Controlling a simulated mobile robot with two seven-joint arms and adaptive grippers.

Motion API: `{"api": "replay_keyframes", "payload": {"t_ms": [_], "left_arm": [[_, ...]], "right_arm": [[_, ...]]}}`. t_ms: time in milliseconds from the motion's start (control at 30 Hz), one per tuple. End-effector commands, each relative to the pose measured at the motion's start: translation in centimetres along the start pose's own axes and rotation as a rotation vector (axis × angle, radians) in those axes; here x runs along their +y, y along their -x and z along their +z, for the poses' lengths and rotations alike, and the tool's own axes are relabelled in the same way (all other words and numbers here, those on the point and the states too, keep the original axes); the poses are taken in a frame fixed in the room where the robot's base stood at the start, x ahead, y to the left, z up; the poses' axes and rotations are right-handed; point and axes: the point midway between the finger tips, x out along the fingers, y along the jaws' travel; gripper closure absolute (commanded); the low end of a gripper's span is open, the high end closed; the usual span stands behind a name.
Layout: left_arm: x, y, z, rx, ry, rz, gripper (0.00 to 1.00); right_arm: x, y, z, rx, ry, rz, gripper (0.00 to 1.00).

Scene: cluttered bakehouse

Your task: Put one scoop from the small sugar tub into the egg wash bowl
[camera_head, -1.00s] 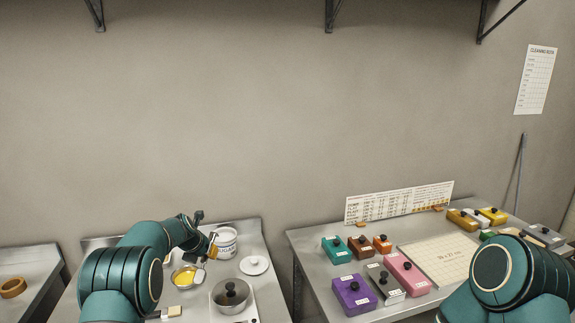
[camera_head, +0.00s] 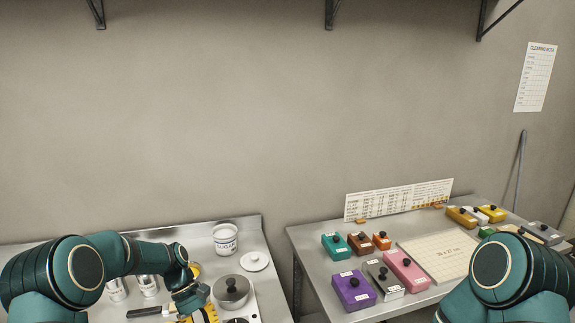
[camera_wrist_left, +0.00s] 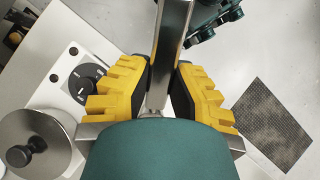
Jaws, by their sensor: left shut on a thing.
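A white tub labelled SUGAR (camera_head: 225,240) stands open at the back of the left table. Two smaller white tubs, a left one (camera_head: 116,291) and a right one (camera_head: 148,286), stand by my left arm; I cannot read their labels. The egg wash bowl (camera_head: 195,268) is mostly hidden behind my left arm; a little yellow shows. My left gripper (camera_head: 200,312) is at the front of the table, left of the pot. In the left wrist view its yellow fingers are shut on a metal bar (camera_wrist_left: 172,45), seemingly the scoop's handle; its far end is out of view. My right gripper is out of view.
A lidded pot (camera_head: 231,291) on a white hob is close to the right of my left gripper. A white lid (camera_head: 254,262) lies behind it. A dark-handled brush (camera_head: 150,311) lies at left. The right table holds several coloured knobbed blocks and a board (camera_head: 440,257).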

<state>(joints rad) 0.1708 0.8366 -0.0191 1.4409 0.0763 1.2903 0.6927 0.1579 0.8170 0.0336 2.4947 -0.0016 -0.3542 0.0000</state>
Motion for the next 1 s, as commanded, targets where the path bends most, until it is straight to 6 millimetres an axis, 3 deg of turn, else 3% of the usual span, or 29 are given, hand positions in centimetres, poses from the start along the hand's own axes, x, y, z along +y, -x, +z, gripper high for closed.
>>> {"api": "replay_keyframes", "payload": {"t_ms": [200, 433, 867, 1000], "left_arm": [[-3.9, -4.2, 3.9, -0.001, -0.429, -0.313, 1.00], [-6.4, -6.8, 6.1, 0.000, -0.696, -0.505, 1.00], [-6.2, -6.7, 6.0, 0.005, -0.684, -0.498, 1.00], [-6.3, -8.7, 4.4, 0.003, -0.684, -0.494, 1.00]], "right_arm": [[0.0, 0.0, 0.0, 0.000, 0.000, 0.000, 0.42], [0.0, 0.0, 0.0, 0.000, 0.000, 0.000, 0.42], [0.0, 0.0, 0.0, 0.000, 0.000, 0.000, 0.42], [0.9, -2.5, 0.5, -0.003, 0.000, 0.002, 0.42]]}}
